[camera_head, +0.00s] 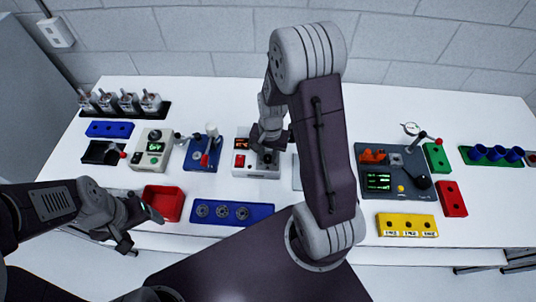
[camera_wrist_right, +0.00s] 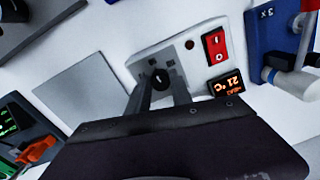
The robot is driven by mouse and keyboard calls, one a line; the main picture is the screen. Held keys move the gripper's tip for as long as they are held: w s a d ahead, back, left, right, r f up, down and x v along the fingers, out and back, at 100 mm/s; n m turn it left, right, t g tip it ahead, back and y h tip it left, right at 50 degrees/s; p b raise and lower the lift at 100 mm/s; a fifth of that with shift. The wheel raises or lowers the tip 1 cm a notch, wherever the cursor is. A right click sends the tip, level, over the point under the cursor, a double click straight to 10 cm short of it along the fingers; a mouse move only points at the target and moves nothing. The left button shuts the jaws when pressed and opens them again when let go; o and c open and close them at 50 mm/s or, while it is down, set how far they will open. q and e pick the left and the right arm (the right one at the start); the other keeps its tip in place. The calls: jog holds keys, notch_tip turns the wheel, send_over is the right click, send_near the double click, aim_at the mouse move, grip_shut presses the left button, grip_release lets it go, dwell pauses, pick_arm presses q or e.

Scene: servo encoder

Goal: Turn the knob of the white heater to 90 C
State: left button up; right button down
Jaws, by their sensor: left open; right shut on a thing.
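The white heater (camera_head: 243,171) stands at the middle of the table, partly hidden behind my right arm. In the right wrist view the heater (camera_wrist_right: 140,65) shows a red rocker switch (camera_wrist_right: 215,46) and a small display (camera_wrist_right: 227,85) with orange text that reads about 21 C. Its black knob (camera_wrist_right: 160,77) is between the fingers of my right gripper (camera_wrist_right: 160,92), which is shut on it; the gripper also shows over the heater in the head view (camera_head: 267,152). My left gripper (camera_head: 139,226) is open and empty, low in front of the red bin.
A red bin (camera_head: 163,214) and a blue tray with round parts (camera_head: 231,224) lie in front. A white device with a green display (camera_head: 151,161) and a blue fixture (camera_head: 191,158) stand left of the heater. A dark grey panel (camera_head: 400,207) is to the right.

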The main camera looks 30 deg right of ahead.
aim_at(269, 158)
jog(key=shift+w, duration=0.1)
jog(key=c, duration=1.1)
grip_release()
jog(key=shift+c, duration=0.2)
notch_tip(269, 158, up, 9)
jog(key=shift+s+d, duration=0.15)
jog(key=shift+s, duration=0.05)
jog(key=s+a+f+n+b, duration=0.1)
jog(key=s+a+f+n, duration=0.1)
jog(key=s+a+n, duration=0.3)
jog(key=s+n, duration=0.3)
jog(key=shift+a+t, duration=0.15)
jog(key=shift+t, duration=0.25)
